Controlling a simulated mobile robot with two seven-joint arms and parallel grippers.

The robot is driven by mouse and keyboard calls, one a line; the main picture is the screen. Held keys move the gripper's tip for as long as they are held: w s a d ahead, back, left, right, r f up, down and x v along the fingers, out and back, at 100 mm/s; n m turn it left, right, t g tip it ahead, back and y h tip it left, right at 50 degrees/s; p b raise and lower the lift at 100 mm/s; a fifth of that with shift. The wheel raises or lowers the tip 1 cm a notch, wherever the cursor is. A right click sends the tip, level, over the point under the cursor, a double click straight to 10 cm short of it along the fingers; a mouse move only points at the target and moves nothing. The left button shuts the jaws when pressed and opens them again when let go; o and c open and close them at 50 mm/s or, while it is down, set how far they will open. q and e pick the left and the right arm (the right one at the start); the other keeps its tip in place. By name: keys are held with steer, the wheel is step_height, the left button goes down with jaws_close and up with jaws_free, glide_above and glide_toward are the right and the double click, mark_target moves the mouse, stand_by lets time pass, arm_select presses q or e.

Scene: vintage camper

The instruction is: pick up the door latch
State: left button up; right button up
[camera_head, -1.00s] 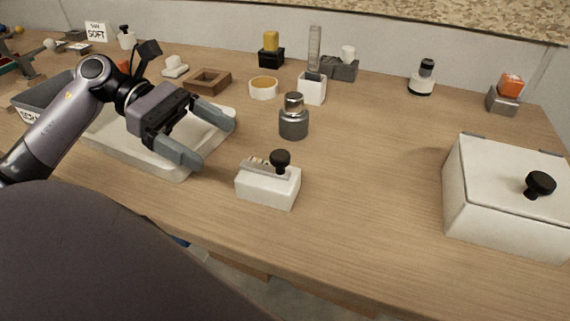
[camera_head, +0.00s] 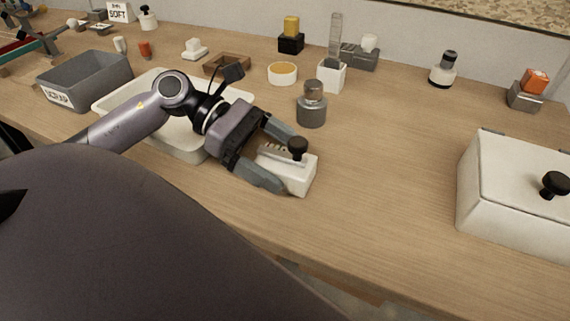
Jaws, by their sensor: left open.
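A white block with a black knob and a metal strip on top (camera_head: 304,174) stands upright on the wooden bench; it is probably the door latch, though I cannot be certain. My left gripper (camera_head: 290,163) is open, with one finger at the block's far side and the other at its near side. The gripper's body hides part of the block's left end. I cannot tell whether the fingers touch it. My right gripper is not in view.
A grey metal canister (camera_head: 312,106) stands just behind the block. A cream tray (camera_head: 122,104) lies under my left arm, beside a grey scrap bin (camera_head: 92,82). A white lidded box (camera_head: 510,205) stands at right. The bench between block and box is clear.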

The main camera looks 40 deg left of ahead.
mark_target(285, 154)
arm_select(q)
steer(key=shift+w+d+f, duration=0.15)
steer(key=shift+d+f, duration=0.1)
steer(key=shift+d, duration=0.35)
steer(key=c, duration=1.3)
step_height(285, 154, up, 18)
steer(key=shift+r+p, duration=0.25)
steer(key=shift+p, duration=0.9)
steer(key=shift+r, duration=0.8)
